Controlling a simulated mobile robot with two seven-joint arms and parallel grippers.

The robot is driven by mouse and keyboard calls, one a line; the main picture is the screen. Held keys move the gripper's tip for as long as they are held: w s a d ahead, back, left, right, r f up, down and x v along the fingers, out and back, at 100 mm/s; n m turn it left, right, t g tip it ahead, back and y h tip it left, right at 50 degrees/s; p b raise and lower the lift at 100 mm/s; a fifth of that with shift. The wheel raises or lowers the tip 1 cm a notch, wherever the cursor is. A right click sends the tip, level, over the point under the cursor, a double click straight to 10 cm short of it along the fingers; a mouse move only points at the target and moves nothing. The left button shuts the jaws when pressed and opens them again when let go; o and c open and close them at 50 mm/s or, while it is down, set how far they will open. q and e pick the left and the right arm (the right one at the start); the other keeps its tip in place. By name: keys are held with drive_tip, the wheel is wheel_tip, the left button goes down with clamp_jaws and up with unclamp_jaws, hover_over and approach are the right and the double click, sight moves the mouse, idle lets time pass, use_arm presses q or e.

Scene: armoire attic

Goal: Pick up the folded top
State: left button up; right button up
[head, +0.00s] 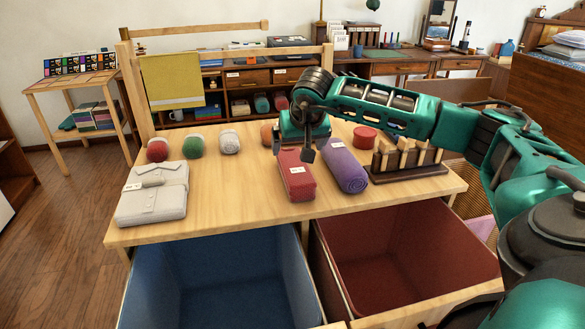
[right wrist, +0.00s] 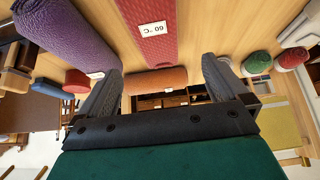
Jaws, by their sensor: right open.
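A light grey folded top (head: 152,197) with a collar and buttons lies flat at the left front of the wooden table. My right gripper (head: 292,150) is open above the far end of a red rolled cloth (head: 297,178) with a white label, well to the right of the top. In the right wrist view, the two fingers of my right gripper (right wrist: 160,82) are apart, with an orange roll (right wrist: 155,80) showing beyond the gap and nothing held. My left gripper is not in view.
A purple roll (head: 344,166) lies right of the red one, beside a dark wooden rack (head: 408,173). Several small rolls stand along the back, including a white one (head: 229,142). A blue bin (head: 215,280) and a red bin (head: 405,260) sit below the table front.

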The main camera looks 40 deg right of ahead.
sight(295, 164)
drive_tip(key=x, duration=0.6)
drive_tip(key=shift+f+b, duration=0.35)
drive_tip(key=shift+f, duration=0.05)
drive_tip(key=shift+s+b+x, duration=0.1)
drive_tip(key=shift+b+x, duration=0.15)
drive_tip(key=shift+x, duration=1.1)
drive_tip(key=shift+s+b+x, duration=0.15)
drive_tip(key=shift+b+x, duration=0.05)
drive_tip(key=shift+x, duration=1.15)
drive_tip(key=shift+d+f, duration=0.1)
drive_tip(key=shift+f, duration=0.05)
drive_tip(key=c, duration=1)
